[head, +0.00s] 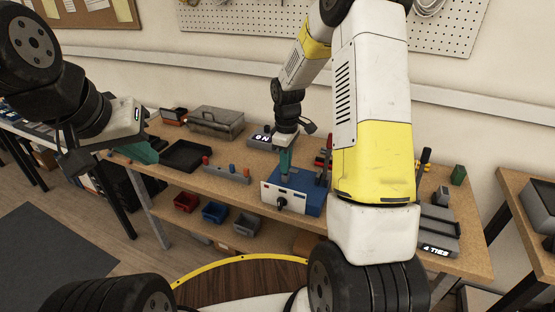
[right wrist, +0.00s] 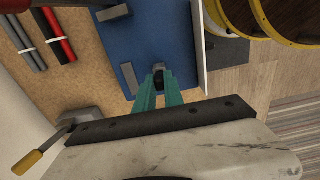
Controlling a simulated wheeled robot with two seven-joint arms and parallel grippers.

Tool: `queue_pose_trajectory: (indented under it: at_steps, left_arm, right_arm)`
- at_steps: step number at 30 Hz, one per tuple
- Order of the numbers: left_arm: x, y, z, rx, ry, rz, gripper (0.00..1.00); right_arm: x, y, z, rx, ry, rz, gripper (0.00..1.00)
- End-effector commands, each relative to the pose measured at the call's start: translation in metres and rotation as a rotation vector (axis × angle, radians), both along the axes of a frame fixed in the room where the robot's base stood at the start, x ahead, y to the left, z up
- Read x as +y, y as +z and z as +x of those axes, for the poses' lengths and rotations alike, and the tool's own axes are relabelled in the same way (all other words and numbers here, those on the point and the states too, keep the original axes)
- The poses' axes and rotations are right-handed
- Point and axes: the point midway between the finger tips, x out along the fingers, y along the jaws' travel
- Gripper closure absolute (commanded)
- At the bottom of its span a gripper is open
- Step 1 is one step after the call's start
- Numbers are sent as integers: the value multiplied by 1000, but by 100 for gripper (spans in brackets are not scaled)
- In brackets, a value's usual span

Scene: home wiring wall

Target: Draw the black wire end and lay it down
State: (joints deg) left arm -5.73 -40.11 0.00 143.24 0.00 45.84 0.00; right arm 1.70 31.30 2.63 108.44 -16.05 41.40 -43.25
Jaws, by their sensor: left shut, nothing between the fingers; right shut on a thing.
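My right gripper (head: 284,168) points down over the blue board (head: 312,203), behind its upright white front panel (head: 290,198). In the right wrist view its teal fingers (right wrist: 158,86) are shut on a small black piece (right wrist: 158,79), which looks like the black wire end, beside a small grey block on the blue base (right wrist: 140,38). The rest of the wire is mostly hidden by the fingers. A black knob-like part (head: 281,203) shows on the white panel. My left gripper (head: 148,153) is shut and empty, above the left part of the bench near a black tray (head: 186,156).
A grey metal box (head: 216,122) stands at the back of the bench. A tray marked "4 TIES" (head: 438,241) is at the right. Red tubes (right wrist: 58,35) and grey tubes (right wrist: 28,42) lie beside the board.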

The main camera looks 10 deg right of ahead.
Motion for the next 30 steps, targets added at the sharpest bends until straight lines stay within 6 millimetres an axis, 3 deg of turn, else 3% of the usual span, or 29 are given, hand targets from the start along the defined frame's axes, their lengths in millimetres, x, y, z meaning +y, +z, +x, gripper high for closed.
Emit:
queue_pose_trajectory:
  at_steps: [30]
  left_arm:
    - [0, 0, 0, 0, 0, 0, 100]
  right_arm:
    - [0, 41, 0, 0, -1, 0, 100]
